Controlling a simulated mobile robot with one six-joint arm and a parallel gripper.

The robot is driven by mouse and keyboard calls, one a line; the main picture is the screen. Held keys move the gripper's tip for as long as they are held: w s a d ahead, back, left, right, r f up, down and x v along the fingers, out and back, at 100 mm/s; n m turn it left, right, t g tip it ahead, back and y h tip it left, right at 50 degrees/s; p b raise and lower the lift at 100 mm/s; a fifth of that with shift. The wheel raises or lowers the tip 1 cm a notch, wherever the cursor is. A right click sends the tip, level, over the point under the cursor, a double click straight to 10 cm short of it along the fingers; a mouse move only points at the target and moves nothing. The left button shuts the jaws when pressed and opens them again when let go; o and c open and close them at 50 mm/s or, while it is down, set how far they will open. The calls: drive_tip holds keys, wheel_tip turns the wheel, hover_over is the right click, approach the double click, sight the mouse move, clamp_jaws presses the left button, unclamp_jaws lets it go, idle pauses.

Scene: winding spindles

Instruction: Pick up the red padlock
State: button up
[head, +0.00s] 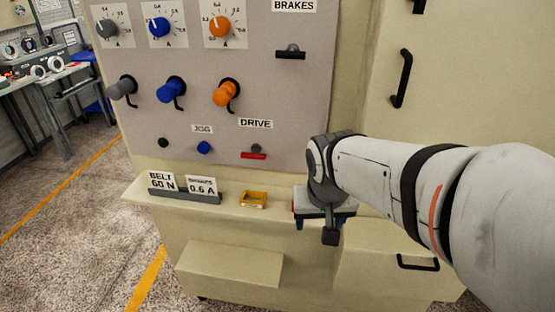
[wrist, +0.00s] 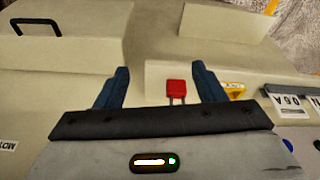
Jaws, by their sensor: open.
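The red padlock (wrist: 176,87) lies on the cream shelf in the wrist view, with its two grey shackle legs pointing toward my gripper's palm. My gripper (wrist: 160,78) is open, with its two blue fingers apart. The padlock shows between the fingers, nearer the right one, and I see no finger touching it. In the head view my gripper (head: 327,222) is over the right part of the shelf (head: 235,215). There it hides nearly all of the padlock; only a sliver of red (head: 293,206) shows at its left edge.
Further left is a dark holder (head: 185,196) with "BELT 60 N" and "0.6 A" cards. The upright panel behind carries knobs, levers and a red DRIVE handle (head: 253,155). A black handle (head: 418,263) is at lower right.

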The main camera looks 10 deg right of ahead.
drive_tip(key=w+a+m, duration=0.1)
drive_tip(key=w+m, duration=0.1)
drive_tip(key=w, duration=0.9)
drive_tip(key=shift+t+h, duration=0.3)
drive_tip(key=shift+t, duration=0.1)
drive_tip(key=p+x, duration=0.1)
drive_tip(key=x, duration=0.3)
drive_tip(key=w+x, duration=0.1)
drive_tip(key=x, duration=0.2)
drive_tip(key=shift+w+f+p, duration=0.15)
drive_tip(key=shift+w+p, duration=0.05)
drive_tip(key=shift+p, duration=0.2)
drive_tip(key=c, duration=1.1)
